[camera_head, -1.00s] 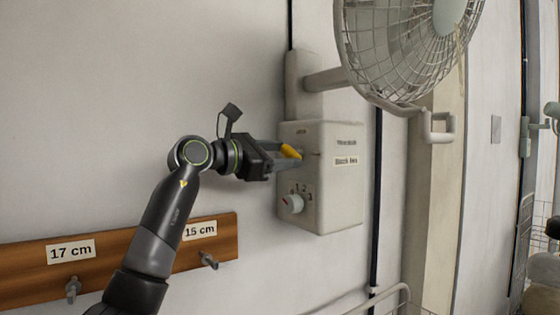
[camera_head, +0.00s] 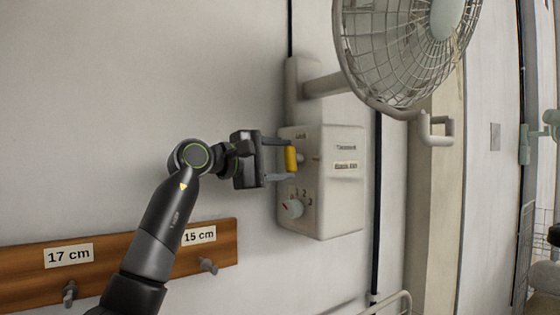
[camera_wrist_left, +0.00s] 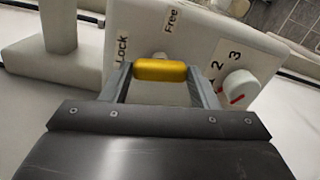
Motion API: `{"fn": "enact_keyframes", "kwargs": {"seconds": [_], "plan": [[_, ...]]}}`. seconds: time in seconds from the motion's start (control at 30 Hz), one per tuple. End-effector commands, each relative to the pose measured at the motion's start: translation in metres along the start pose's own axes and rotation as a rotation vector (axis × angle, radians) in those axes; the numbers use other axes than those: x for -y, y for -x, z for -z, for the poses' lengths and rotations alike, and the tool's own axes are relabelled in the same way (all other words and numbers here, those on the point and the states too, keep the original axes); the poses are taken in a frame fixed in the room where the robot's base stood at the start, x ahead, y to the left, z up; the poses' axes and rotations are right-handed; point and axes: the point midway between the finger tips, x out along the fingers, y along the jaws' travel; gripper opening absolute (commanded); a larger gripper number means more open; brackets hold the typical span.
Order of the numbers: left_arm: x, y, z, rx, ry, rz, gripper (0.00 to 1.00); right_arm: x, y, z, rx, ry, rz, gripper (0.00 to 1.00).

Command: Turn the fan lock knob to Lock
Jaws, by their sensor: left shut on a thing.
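The fan lock knob (camera_head: 291,159) is a yellow bar on the side of the white control box (camera_head: 340,200). It also shows in the left wrist view (camera_wrist_left: 160,70), lying lengthwise between the two fingers. My left gripper (camera_head: 287,161) is shut on this knob, one finger at each end. In the head view the yellow bar stands nearly upright. In the wrist view a "Lock" label (camera_wrist_left: 122,50) is left of the knob and a "Free" label (camera_wrist_left: 171,21) is above it. My right gripper is not in view.
A white numbered dial (camera_head: 292,208) with a red mark sits below the knob, close to the lower finger. The caged fan (camera_head: 405,45) is above the box. A wooden hook rail (camera_head: 130,259) runs along the wall at lower left.

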Motion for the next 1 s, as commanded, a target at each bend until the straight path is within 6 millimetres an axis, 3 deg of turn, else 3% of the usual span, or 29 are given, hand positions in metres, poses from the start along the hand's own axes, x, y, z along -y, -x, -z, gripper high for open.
{"fn": "enact_keyframes", "kwargs": {"seconds": [0.4,0.93,0.97,1.0], "plan": [[0.0004,0.0,0.0008,-0.002,-0.171,0.001,0.32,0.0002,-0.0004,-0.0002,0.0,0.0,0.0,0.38],[0.0,0.0001,0.0006,-0.002,-0.193,0.0,0.32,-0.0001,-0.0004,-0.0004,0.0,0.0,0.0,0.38],[0.0,0.0001,0.0006,-0.002,-0.193,0.0,0.58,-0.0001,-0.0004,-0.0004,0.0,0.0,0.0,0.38],[0.0,0.0002,0.0006,-0.002,-0.193,0.0,0.64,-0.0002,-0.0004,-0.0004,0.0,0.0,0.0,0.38]]}}
